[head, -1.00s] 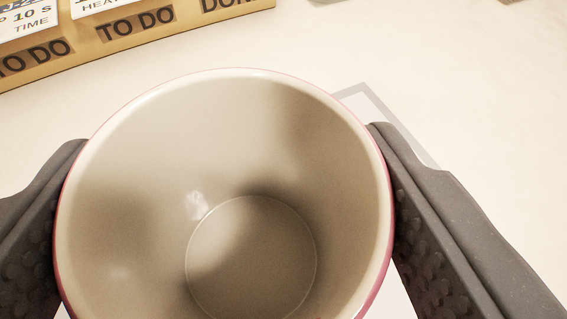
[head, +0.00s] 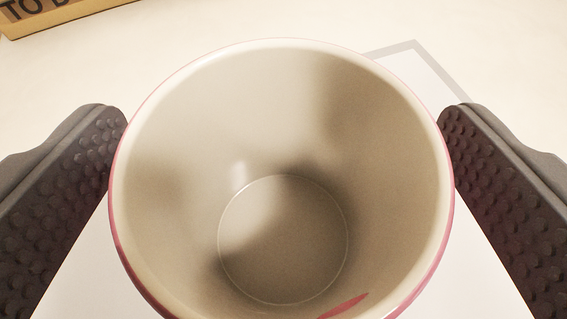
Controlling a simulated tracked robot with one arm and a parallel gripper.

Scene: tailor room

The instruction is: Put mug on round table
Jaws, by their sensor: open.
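The mug (head: 285,130) fills the middle of the head view, seen from above into its empty cream inside. Its outer side is pinkish red, and a red mark shows low at the near rim. My gripper (head: 284,115) is open, with one dark studded finger on each side of the mug. The mug sits between the fingers. The right fingertip is very close to the rim, and I cannot tell if either finger touches it. The mug's base is hidden. I do not see the round table as such; only a pale surface shows.
A pale surface (head: 230,22) spreads around the mug. A white sheet with a grey border (head: 415,52) lies behind and under it. A tan box edge with "TO DO" lettering (head: 45,12) is at the far left. The far right is clear.

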